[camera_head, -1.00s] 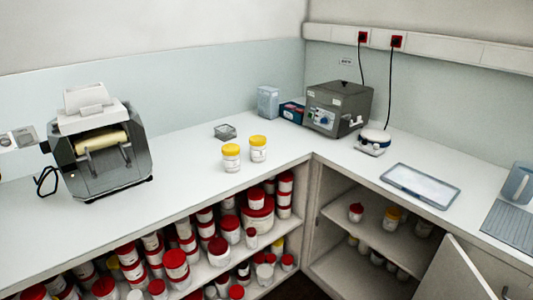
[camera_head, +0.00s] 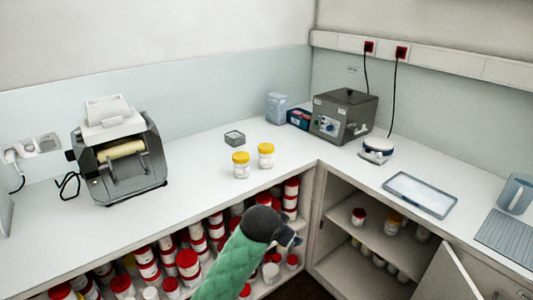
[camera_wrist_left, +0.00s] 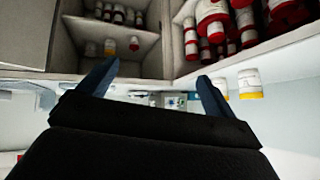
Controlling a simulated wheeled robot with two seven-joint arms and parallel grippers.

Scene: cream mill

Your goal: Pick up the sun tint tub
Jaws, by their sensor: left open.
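Two white tubs with yellow lids stand upright side by side on the counter in the head view, a left one (camera_head: 241,166) and a right one (camera_head: 265,156). Their labels are too small to read, so I cannot tell which is the sun tint tub. They also show upside down at the right of the left wrist view, a nearer tub (camera_wrist_left: 249,84) and one partly hidden by a finger (camera_wrist_left: 220,87). My left gripper (camera_wrist_left: 156,72) is open and empty. In the head view my left gripper (camera_head: 292,240) is in front of the shelves, below and apart from the tubs.
Red-lidded tubs (camera_head: 188,262) crowd the open shelves below. A small grey dish (camera_head: 235,138) lies behind the tubs. A roller mill (camera_head: 120,155) stands left, a grey machine (camera_head: 343,115) back right. An open cabinet door (camera_head: 450,275) juts out at lower right.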

